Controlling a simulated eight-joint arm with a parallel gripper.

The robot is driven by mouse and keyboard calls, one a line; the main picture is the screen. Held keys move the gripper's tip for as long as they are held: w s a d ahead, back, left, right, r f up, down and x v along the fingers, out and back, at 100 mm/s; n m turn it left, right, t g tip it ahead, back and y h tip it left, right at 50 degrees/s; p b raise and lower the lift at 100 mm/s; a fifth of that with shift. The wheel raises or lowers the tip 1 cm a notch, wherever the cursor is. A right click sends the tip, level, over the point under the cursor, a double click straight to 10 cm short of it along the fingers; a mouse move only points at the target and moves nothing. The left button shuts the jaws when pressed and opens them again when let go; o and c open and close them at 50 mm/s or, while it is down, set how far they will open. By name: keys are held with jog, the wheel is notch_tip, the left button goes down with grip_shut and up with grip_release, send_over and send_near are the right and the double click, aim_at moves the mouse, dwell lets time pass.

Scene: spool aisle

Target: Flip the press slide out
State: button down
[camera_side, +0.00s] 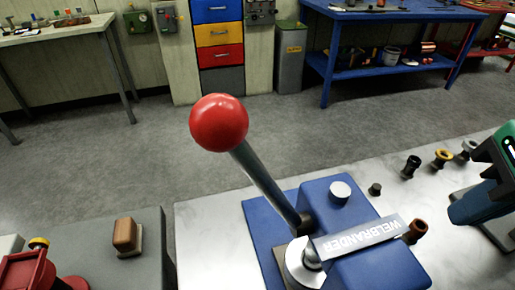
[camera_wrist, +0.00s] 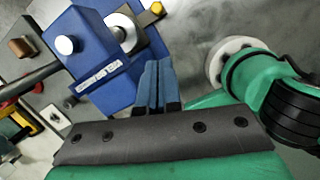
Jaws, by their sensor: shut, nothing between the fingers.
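The blue press (camera_side: 375,262) stands on the metal bench, with a grey lever (camera_side: 262,180) ending in a red ball (camera_side: 219,122). A plate marked WELBRANDER (camera_side: 358,238) lies across it, beside a silver round part (camera_side: 303,264). Which part is the slide I cannot tell for sure. The press (camera_wrist: 100,60) also shows at upper left in the wrist view, with its silver round part (camera_wrist: 122,34). My gripper (camera_side: 458,213) is at the right, apart from the press. Its blue fingers (camera_wrist: 155,68) are together and empty in the wrist view.
Several small dark and yellow fittings (camera_side: 412,166) stand on the bench behind the press. A brown block (camera_side: 124,235) and a red tool (camera_side: 35,272) are at lower left. Open floor lies behind, with a blue workbench (camera_side: 400,15) at the back.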

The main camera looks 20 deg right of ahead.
jog(key=shift+s+r+n, duration=0.15)
jog(key=shift+s+n, duration=0.1)
jog(key=shift+n, duration=0.25)
jog(key=x, duration=2)
jog(key=shift+d, duration=0.15)
jog(key=w, duration=1.1)
jog(key=shift+w, duration=0.3)
jog(key=shift+r, duration=0.1)
